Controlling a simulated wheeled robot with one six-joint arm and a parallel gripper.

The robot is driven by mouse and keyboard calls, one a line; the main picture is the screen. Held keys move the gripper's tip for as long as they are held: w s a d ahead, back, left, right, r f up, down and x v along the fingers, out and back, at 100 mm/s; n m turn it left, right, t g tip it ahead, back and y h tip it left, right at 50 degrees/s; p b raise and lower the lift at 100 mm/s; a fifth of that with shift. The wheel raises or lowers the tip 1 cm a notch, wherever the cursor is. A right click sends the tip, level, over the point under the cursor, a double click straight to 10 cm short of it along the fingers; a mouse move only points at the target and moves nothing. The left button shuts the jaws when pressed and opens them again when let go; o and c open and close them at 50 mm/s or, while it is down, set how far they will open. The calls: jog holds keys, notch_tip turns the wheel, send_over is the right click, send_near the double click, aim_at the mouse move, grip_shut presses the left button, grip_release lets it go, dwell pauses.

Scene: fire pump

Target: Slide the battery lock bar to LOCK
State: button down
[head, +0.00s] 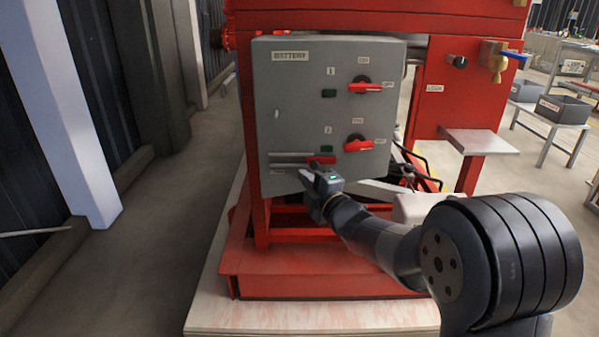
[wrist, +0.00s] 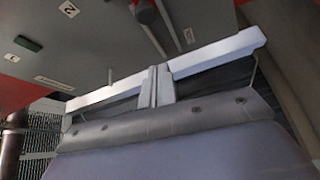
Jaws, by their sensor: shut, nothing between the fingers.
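The grey battery panel (head: 300,95) stands upright on the red frame, with a "BATTERY" label at its top left. Low on it is a horizontal metal rail (head: 287,159) with a red slider (head: 320,160) at its right part. A small label (head: 278,172) below the rail's left end is too small to read. My gripper (head: 312,175) is shut and empty, just below the slider. Whether it touches the slider or panel I cannot tell. In the wrist view the shut fingers (wrist: 158,84) are in the middle, with a red part (wrist: 146,11) at the top edge.
Two red rotary switches, an upper one (head: 365,87) and a lower one (head: 358,145), sit on the panel's right side. A grey shelf (head: 480,141) juts out at right. A white pillar (head: 75,110) stands left. The floor (head: 150,250) between pillar and pump is clear.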

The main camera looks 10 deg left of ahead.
jog(key=shift+v, duration=2.55)
jog(key=x, duration=0.4)
jog(key=p+x, duration=0.1)
jog(key=x, duration=0.2)
jog(key=s+a+p+x, duration=0.1)
jog(key=x, duration=0.3)
jog(key=shift+w+a+f, duration=0.3)
jog(key=shift+f, duration=0.05)
jog(key=shift+d, duration=0.1)
